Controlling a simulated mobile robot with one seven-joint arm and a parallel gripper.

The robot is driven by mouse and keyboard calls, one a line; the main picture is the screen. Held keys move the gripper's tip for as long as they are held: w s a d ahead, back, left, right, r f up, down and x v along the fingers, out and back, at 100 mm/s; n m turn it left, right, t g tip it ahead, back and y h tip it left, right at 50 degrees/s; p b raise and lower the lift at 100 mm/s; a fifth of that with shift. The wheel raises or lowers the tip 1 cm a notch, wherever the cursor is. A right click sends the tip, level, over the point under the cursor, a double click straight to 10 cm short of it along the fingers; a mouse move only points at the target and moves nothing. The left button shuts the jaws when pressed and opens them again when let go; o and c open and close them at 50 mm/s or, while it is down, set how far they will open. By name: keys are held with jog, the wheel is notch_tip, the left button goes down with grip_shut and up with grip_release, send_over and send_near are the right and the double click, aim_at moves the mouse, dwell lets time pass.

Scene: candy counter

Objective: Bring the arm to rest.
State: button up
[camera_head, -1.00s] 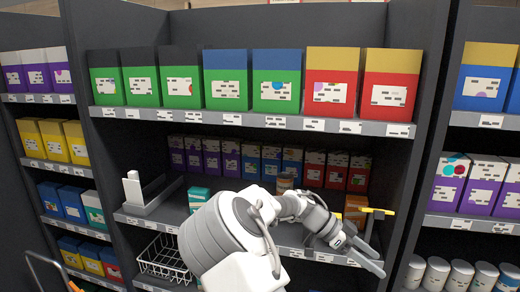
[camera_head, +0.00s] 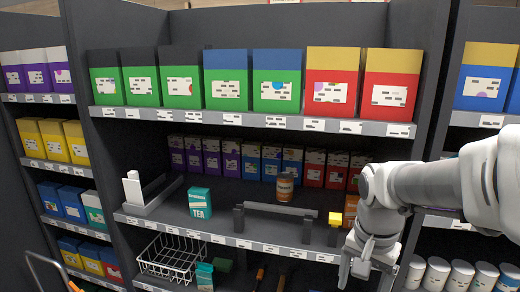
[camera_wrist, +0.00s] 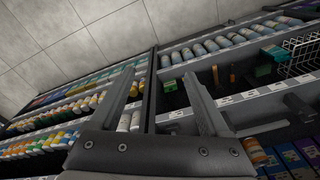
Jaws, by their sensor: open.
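My gripper (camera_head: 366,274) hangs at the lower right of the head view, in front of the shelf's right post, with its fingers pointing down. My arm reaches in from the right edge and bends down at the wrist. In the wrist view my gripper (camera_wrist: 162,92) shows two fingers spread wide apart with nothing between them. The shelves behind the fingers look tilted in that view.
On the middle shelf (camera_head: 150,222) stand a teal tea box (camera_head: 200,203), a brown can (camera_head: 285,187), a low grey rail (camera_head: 277,209) and a small yellow-topped stand (camera_head: 335,219). A white wire basket (camera_head: 168,258) sits below. Tall boxes (camera_head: 277,85) fill the upper shelf.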

jog(key=s+a+r+n+t, duration=0.4)
jog(key=s+n, duration=0.4)
jog(key=s, duration=0.2)
jog(key=shift+a+r+t, duration=0.4)
jog(key=shift+a+r, duration=0.1)
jog(key=shift+r, duration=0.45)
